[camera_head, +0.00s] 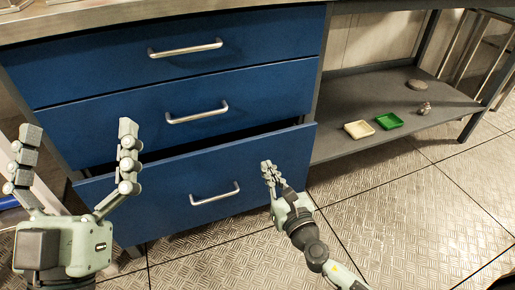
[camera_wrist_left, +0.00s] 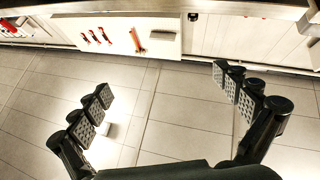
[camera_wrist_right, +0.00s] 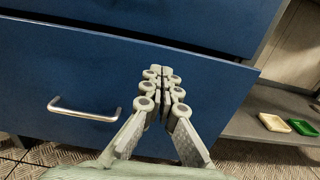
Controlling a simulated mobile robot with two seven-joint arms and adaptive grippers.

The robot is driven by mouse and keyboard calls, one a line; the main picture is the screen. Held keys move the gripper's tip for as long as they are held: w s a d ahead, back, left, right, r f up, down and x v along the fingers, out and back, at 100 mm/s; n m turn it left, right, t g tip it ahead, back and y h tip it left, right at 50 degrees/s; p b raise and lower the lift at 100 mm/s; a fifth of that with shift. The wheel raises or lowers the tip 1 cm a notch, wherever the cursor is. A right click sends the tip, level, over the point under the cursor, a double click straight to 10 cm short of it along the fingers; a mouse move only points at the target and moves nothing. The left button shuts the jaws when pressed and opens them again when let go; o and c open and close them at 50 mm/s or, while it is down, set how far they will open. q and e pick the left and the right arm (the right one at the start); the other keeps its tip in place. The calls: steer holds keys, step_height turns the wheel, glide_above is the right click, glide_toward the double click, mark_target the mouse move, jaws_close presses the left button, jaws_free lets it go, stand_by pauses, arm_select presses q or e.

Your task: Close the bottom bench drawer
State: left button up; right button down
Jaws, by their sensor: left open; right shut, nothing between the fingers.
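The bottom drawer (camera_head: 163,190) of the blue bench stands partly open, with a dark gap above its front. Its silver handle (camera_head: 214,194) shows in the head view and the handle also shows in the right wrist view (camera_wrist_right: 84,112). My right gripper (camera_head: 268,168) is shut and empty, in front of the drawer's right part, right of the handle. In the right wrist view its fingertips (camera_wrist_right: 162,72) are close to the blue front; I cannot tell whether they touch. My left gripper (camera_head: 78,135) is open and empty at the left, in front of the bench's left side.
The middle drawer (camera_head: 240,105) and top drawer (camera_head: 110,65) look shut. A low shelf (camera_head: 375,92) at right holds a cream tray (camera_head: 359,129), a green tray (camera_head: 389,121) and small items. The tiled floor (camera_head: 400,220) at right is clear.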

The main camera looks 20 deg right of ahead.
mark_target(254, 142)
arm_select(q)
steer(key=shift+w+d+f+g, duration=0.15)
steer(key=shift+w+f+g, duration=0.05)
steer(key=shift+f+g, duration=0.15)
steer(key=shift+w+d+f+g, duration=0.15)
steer(key=shift+f+g, duration=0.1)
steer(key=shift+f, duration=0.1)
arm_select(e)
steer(key=w, duration=0.8)
steer(key=shift+s, duration=0.1)
steer(key=w, duration=0.5)
steer(key=shift+w+p, duration=0.1)
steer(key=shift+p, duration=0.2)
arm_select(q)
steer(key=shift+s, duration=0.1)
arm_select(e)
steer(key=shift+r, duration=0.15)
steer(key=shift+w+d, duration=0.1)
arm_select(q)
steer(key=shift+s, duration=0.1)
